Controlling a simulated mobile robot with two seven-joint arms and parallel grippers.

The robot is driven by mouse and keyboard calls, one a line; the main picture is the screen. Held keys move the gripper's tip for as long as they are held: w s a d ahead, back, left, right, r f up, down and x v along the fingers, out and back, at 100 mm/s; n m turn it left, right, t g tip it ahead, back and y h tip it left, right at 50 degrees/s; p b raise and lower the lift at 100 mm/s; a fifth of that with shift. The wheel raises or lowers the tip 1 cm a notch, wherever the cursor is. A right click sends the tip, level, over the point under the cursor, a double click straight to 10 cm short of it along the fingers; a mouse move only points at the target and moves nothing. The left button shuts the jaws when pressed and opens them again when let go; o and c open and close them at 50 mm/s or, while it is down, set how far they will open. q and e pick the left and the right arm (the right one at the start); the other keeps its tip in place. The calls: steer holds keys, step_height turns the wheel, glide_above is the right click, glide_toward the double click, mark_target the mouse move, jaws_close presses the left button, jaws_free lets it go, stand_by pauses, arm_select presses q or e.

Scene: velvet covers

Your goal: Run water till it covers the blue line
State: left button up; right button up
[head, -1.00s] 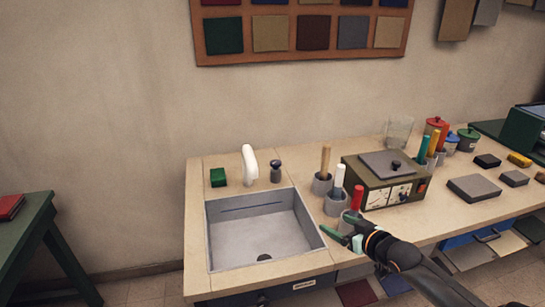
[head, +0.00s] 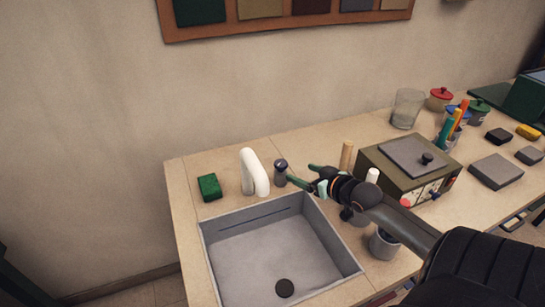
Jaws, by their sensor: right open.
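The grey sink (head: 345,256) is set into the counter, and no water shows in it. A thin dark line (head: 253,226) runs along the inside of its back wall; its blue colour is hard to make out. The round dark drain (head: 284,288) is on the sink floor. The white spout (head: 253,172) stands behind the sink, and no stream shows from it. A dark tap knob (head: 281,172) stands just right of the spout. My right gripper (head: 299,174) is open beside the knob, on its right; I cannot tell whether a finger touches it. My left gripper is out of view.
A green sponge (head: 210,187) lies left of the spout. Right of the sink are grey tool pots (head: 384,244), partly behind my right arm, and an olive box-shaped appliance (head: 410,165). A glass jar (head: 407,108) stands behind it. The counter behind the knob is clear.

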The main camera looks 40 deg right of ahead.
mark_target(283, 165)
steer(key=b+x, duration=0.1)
steer(key=x, duration=1.1)
jaws_close()
stand_by(0.7)
